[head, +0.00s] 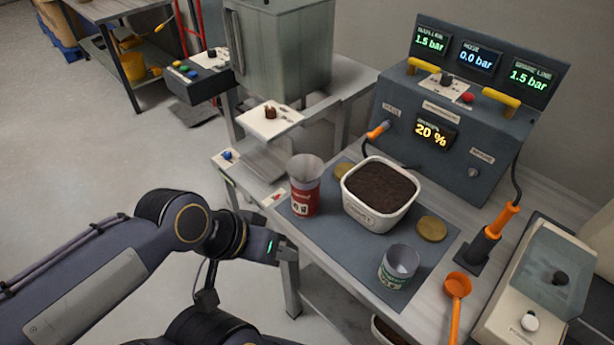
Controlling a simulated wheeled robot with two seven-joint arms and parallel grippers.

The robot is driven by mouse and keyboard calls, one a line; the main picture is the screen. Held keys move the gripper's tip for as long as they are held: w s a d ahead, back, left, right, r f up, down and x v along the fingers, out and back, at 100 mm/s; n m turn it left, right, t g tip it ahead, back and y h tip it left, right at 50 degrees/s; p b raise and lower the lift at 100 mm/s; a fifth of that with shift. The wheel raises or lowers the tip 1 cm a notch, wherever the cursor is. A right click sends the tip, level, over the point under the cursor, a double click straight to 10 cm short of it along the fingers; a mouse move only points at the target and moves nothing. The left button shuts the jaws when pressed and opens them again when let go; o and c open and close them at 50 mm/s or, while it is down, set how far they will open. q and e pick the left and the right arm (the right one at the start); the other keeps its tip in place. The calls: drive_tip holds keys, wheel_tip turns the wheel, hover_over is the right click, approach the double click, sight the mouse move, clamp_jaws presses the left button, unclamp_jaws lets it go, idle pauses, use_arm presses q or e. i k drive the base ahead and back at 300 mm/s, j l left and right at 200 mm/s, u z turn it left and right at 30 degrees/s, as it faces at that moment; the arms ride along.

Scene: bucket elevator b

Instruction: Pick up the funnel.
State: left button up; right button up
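The funnel (304,168) is a pale grey, translucent cone. It sits upright in the mouth of a red can (305,197) on the left part of the grey mat, and its lower end is hidden inside the can. My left gripper (289,252) is at the table's near-left edge, below and left of the can in the picture. It is apart from the funnel, with nothing visible in its grip. The angle does not show whether its fingers are open or shut. My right gripper is not in view.
On the grey mat (334,248), a white tub (370,218) of dark granules stands right of the can. An open green-labelled can (400,264) is nearer. An orange scoop (458,288) lies to the right. A control panel (450,120) stands behind.

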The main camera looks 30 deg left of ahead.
sight(305, 168)
drive_tip(key=z, duration=0.65)
drive_tip(key=k+j+z, duration=0.45)
drive_tip(key=j, duration=0.15)
drive_tip(key=k+j+z, duration=0.3)
drive_tip(key=j+z, duration=0.2)
drive_tip(key=k+j, duration=0.25)
